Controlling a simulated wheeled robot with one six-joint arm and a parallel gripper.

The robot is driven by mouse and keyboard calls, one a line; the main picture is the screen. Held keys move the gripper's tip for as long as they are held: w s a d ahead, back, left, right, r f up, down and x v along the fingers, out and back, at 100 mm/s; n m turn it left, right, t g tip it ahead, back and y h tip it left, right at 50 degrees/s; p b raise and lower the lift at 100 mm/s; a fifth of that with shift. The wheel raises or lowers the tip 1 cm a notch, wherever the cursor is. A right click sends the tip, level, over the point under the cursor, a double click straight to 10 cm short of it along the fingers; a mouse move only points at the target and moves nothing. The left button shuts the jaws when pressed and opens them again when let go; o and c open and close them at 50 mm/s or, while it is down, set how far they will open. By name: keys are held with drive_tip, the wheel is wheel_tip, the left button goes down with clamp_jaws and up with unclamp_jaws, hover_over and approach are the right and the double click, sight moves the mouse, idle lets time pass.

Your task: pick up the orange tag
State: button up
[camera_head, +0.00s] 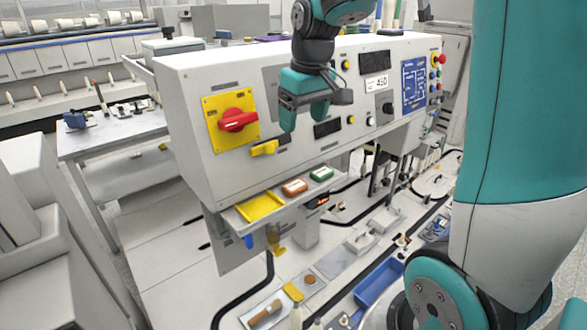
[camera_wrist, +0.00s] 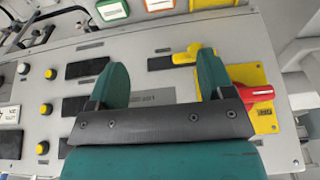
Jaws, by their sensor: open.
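The orange tag (camera_head: 295,187), an orange-edged piece with a pale face, lies on the narrow shelf below the control panel, between a green-edged piece (camera_head: 321,174) and a yellow tray (camera_head: 259,206). In the wrist view the orange tag (camera_wrist: 158,5) shows at the top edge, partly cut off. My gripper (camera_head: 304,110) is in front of the panel, above the shelf and apart from the tag. In the wrist view my gripper (camera_wrist: 161,78) has its two fingers spread wide, with only the panel face seen between them.
The grey panel (camera_head: 190,110) carries a red rotary switch (camera_head: 237,120) on a yellow plate, a yellow lever (camera_head: 265,148) and several buttons close to my gripper. A side table (camera_head: 110,133) stands left. A blue bin (camera_head: 379,281) sits low at the front.

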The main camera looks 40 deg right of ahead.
drive_tip(key=p, duration=0.2)
hover_over(295, 185)
drive_tip(key=f, duration=1.1)
drive_tip(key=shift+s+d+f, duration=0.15)
drive_tip(key=shift+s+f, duration=0.15)
drive_tip(key=shift+s, duration=0.05)
drive_tip(key=shift+w+f+p, duration=0.2)
drive_tip(key=shift+f+p, duration=1.05)
drive_tip(key=shift+f, duration=1.45)
drive_tip(key=c, duration=0.7)
